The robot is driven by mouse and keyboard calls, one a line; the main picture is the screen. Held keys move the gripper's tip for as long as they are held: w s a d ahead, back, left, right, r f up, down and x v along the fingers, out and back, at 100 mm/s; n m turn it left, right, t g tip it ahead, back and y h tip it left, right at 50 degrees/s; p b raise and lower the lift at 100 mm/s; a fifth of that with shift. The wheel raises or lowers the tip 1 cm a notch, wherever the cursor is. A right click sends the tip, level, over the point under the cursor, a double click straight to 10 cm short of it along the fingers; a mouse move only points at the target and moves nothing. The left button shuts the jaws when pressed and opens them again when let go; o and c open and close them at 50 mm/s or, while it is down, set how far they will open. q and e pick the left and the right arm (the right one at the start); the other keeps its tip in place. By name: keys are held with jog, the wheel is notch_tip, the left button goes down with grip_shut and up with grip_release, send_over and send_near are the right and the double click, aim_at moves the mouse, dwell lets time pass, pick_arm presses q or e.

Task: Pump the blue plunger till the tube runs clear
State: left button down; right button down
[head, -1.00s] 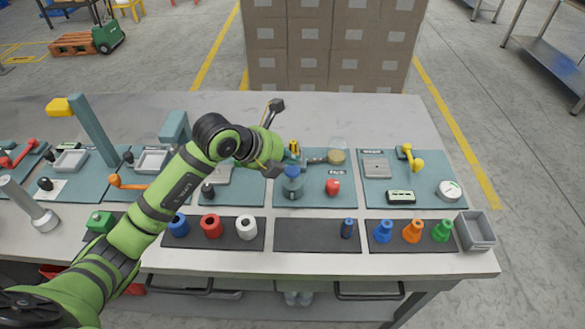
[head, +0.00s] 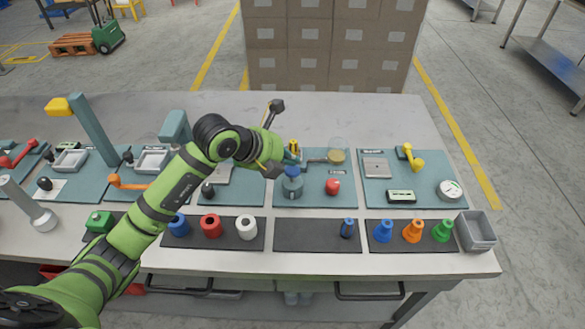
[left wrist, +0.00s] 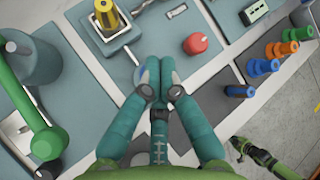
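The blue plunger (head: 292,172) tops a grey-blue bottle (head: 292,188) on a teal mat. My left gripper (head: 293,158) is just behind and above it in the head view. In the left wrist view the gripper (left wrist: 160,66) has its two teal fingers together, with a bit of the blue plunger (left wrist: 143,74) showing beside them. Nothing is seen between the fingers; whether they touch the plunger I cannot tell. A thin dark tube (head: 315,161) leads to a clear jar (head: 338,156) with tan contents. My right gripper (left wrist: 237,147) shows small at the lower right.
A red knob (head: 332,187) stands right of the bottle. A yellow part (head: 293,146) is close behind the gripper. A dark mat (head: 300,235) in front carries a small blue spool (head: 347,228). Coloured cones and a grey bin (head: 474,230) are at the right.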

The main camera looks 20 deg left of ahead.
aim_at(291, 170)
pick_arm(q)
jog(key=shift+f, duration=0.3)
jog(key=shift+s+f+b, duration=0.1)
jog(key=shift+f+b, duration=1.1)
jog(key=shift+f, duration=0.25)
dwell(0.8)
dwell(0.4)
jog(key=shift+r+p, duration=1.2)
jog(key=shift+r, duration=0.6)
jog(key=shift+r, duration=0.1)
notch_tip(291, 170, up, 5)
jog(key=p, duration=0.3)
jog(key=shift+p, duration=0.35)
